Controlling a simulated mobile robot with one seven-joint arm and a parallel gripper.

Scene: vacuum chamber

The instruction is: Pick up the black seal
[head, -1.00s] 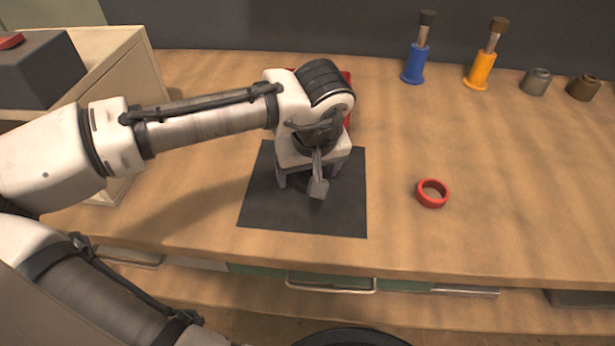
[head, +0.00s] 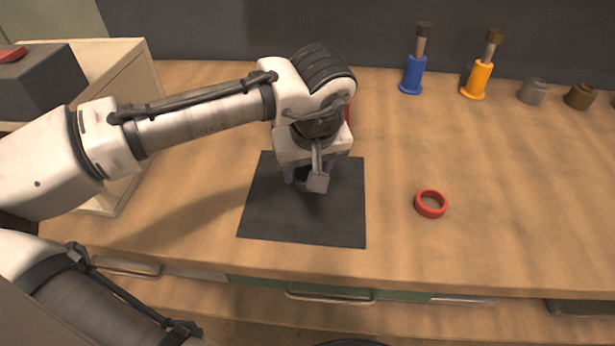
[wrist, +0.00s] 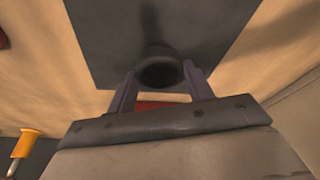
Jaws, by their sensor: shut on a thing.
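The black seal (wrist: 160,70) is a dark ring that shows between my gripper's fingertips in the wrist view. My gripper (wrist: 158,85) is shut on it, one finger on each side. In the head view my gripper (head: 305,178) is over the upper part of the black mat (head: 295,222). The arm's wrist hides most of the seal there. I cannot tell for sure whether the seal is clear of the mat.
A red ring (head: 430,203) lies right of the mat. A blue tool (head: 413,74), an orange tool (head: 479,77), a grey cup (head: 533,92) and a brown cup (head: 579,96) stand at the back right. A red thing behind my wrist is mostly hidden. A cabinet (head: 125,95) stands at left.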

